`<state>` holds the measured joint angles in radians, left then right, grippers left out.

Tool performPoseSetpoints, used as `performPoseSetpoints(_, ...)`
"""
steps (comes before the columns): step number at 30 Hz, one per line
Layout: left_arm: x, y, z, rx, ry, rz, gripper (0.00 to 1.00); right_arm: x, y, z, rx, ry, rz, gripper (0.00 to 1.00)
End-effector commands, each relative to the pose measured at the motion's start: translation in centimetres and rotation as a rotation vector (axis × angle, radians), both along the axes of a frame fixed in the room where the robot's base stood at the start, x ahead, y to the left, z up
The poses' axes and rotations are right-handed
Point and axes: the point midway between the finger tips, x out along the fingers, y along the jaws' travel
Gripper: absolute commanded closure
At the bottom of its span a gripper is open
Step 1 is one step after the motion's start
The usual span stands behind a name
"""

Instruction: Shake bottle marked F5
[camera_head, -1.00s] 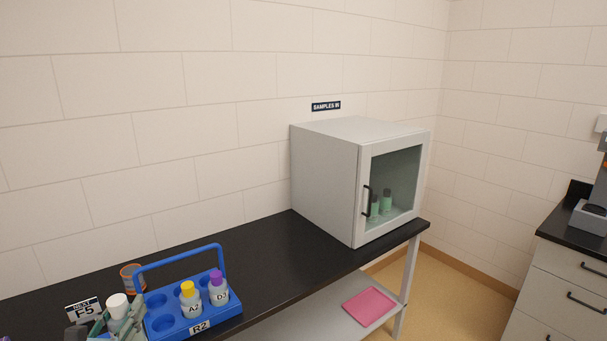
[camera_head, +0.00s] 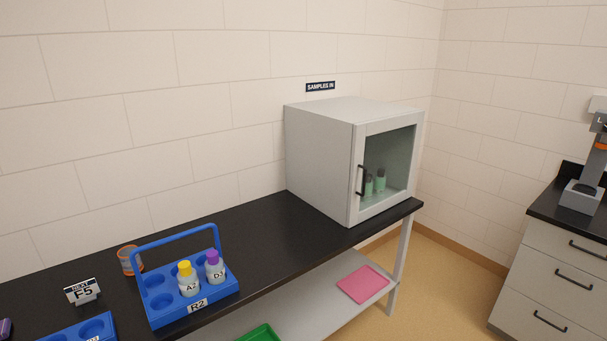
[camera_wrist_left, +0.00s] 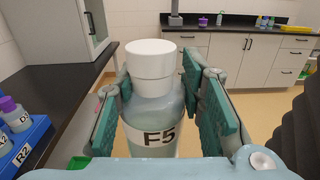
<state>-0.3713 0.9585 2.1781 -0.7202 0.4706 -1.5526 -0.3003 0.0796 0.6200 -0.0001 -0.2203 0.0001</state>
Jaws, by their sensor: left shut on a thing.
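The bottle marked F5 (camera_wrist_left: 155,105) has a white cap and a pale body with a black-on-white label. It is upright in the left wrist view. My left gripper (camera_wrist_left: 165,115) is shut on it, with a green pad on each side of the body. Neither the left gripper nor the bottle is in the head view. A sign reading NEXT F5 (camera_head: 83,291) stands on the black bench. My right gripper is in neither view.
The blue rack R2 (camera_head: 198,306) holds the yellow-capped bottle A2 (camera_head: 188,281) and the purple-capped bottle D3 (camera_head: 215,268). An orange jar (camera_head: 129,260) stands behind it. A grey glass-doored cabinet (camera_head: 320,165) sits at the bench's right end. Bench between is clear.

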Motion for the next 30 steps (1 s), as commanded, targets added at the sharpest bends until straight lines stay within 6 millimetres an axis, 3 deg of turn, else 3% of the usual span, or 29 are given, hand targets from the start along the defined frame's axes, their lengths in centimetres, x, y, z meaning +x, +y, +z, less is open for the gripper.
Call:
performPoseSetpoints(1, 0.0, 0.0, -1.1, 0.000, 0.001, 0.002, 1.00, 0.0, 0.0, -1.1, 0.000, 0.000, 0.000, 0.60)
performPoseSetpoints(4, 0.1, 0.1, -2.9, -0.008, 0.002, 0.009, 1.00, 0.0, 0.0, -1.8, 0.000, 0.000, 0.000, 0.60)
performPoseSetpoints(6, 0.3, 0.1, -8.3, -0.017, 0.011, 0.018, 1.00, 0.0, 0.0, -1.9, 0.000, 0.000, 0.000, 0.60)
performPoseSetpoints(7, 0.2, 0.1, -9.2, -0.010, 0.007, 0.012, 1.00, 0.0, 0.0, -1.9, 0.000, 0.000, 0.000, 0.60)
performPoseSetpoints(8, 0.1, 0.1, -8.2, 0.001, -0.002, 0.003, 1.00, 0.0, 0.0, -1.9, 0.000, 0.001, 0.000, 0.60)
performPoseSetpoints(9, -0.1, 0.0, -4.8, 0.015, -0.009, -0.010, 1.00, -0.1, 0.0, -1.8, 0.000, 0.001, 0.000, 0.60)
performPoseSetpoints(10, -0.2, -0.1, -2.7, 0.016, -0.007, -0.012, 1.00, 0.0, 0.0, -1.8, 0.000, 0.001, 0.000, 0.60)
performPoseSetpoints(11, -0.1, 0.0, -1.7, 0.012, -0.003, -0.007, 1.00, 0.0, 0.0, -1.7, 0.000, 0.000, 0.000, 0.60)
performPoseSetpoints(12, 0.1, 0.1, -2.2, -0.001, 0.001, 0.007, 1.00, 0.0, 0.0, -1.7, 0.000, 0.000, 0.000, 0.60)
performPoseSetpoints(15, 0.3, 0.1, -8.8, -0.014, 0.007, 0.016, 1.00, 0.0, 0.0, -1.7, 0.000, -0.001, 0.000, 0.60)
performPoseSetpoints(16, 0.2, 0.1, -8.6, -0.005, 0.000, 0.007, 1.00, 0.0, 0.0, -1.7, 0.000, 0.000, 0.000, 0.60)
performPoseSetpoints(18, -0.2, -0.1, -3.1, 0.015, -0.007, -0.013, 1.00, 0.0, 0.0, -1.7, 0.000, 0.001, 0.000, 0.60)
performPoseSetpoints(20, 0.0, 0.0, -1.6, 0.006, -0.001, -0.001, 1.00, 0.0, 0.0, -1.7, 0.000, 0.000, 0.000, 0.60)
performPoseSetpoints(23, 0.3, 0.1, -8.0, -0.017, 0.011, 0.020, 1.00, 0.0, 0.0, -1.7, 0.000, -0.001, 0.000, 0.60)
performPoseSetpoints(24, 0.2, 0.1, -8.9, -0.009, 0.004, 0.011, 1.00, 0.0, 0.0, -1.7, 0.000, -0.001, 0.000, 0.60)
performPoseSetpoints(25, 0.1, 0.1, -7.3, 0.004, -0.004, 0.000, 1.00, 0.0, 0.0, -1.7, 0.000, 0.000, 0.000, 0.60)
performPoseSetpoints(27, -0.2, -0.1, -2.1, 0.013, -0.005, -0.010, 1.00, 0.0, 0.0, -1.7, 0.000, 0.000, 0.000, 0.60)
performPoseSetpoints(28, -0.1, 0.0, -1.5, 0.008, -0.001, -0.003, 1.00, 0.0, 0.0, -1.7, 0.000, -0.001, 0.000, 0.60)
performPoseSetpoints(29, 0.1, 0.1, -2.1, -0.001, 0.000, 0.007, 1.00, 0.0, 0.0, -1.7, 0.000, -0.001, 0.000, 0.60)
performPoseSetpoints(30, 0.3, 0.2, -4.9, -0.015, 0.006, 0.019, 1.00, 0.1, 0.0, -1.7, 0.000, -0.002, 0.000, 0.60)
